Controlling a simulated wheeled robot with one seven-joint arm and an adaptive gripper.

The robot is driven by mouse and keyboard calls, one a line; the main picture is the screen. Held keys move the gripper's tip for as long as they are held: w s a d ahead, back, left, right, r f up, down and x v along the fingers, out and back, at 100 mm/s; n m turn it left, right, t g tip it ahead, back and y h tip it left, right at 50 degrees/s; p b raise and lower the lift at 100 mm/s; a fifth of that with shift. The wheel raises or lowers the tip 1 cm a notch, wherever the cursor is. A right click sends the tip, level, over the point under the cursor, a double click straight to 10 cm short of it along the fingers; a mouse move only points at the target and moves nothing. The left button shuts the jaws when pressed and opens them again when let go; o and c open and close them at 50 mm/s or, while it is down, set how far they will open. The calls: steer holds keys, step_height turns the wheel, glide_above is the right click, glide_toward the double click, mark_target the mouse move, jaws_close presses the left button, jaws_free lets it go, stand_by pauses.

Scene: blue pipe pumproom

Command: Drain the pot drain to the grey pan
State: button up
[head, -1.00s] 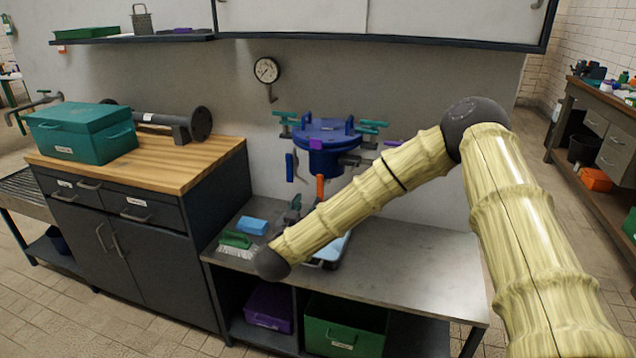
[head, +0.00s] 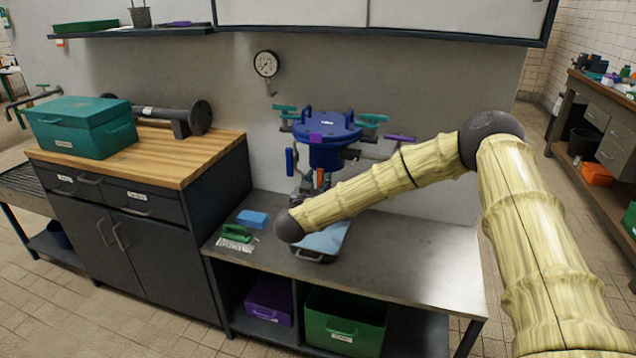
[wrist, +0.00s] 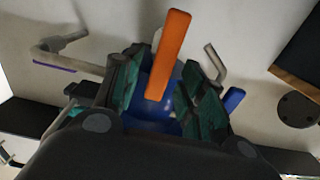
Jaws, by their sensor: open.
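The pot (head: 326,152) is a blue lidded vessel with teal clamp handles, mounted at the wall above the counter. An orange lever (wrist: 168,50) hangs below it; it also shows small in the head view (head: 320,178). My gripper (wrist: 158,92) is open, its teal-padded fingers either side of the lever in the wrist view. Contact cannot be told. In the head view the gripper is mostly hidden behind my arm. A shallow pan (head: 328,238), light blue-grey looking, sits on the counter below the pot, partly covered by my arm.
A blue sponge (head: 252,218) and a green brush (head: 236,233) lie on the counter's left. A taller wooden-topped cabinet (head: 190,165) stands left. A purple valve handle (head: 400,138) sticks out at the pot's right. The counter's right side (head: 425,240) is clear.

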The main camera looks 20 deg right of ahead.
jaws_close()
steer(key=shift+m, duration=0.4)
steer(key=m, duration=0.1)
steer(key=m+b, duration=0.1)
steer(key=m, duration=0.2)
steer(key=shift+s+d+f, duration=0.15)
steer(key=shift+d, duration=0.1)
steer(key=m+b, duration=0.3)
steer(key=m, duration=0.1)
steer(key=f+m+b, duration=0.1)
steer(key=m+b, duration=0.1)
steer(key=m, duration=0.2)
steer(key=m+b, duration=0.3)
steer(key=m, duration=0.2)
steer(key=shift+s+d+f+b, duration=0.25)
steer(key=shift+s+d+b, duration=0.05)
steer(key=shift+d+b, duration=0.1)
steer(key=shift+m, duration=0.3)
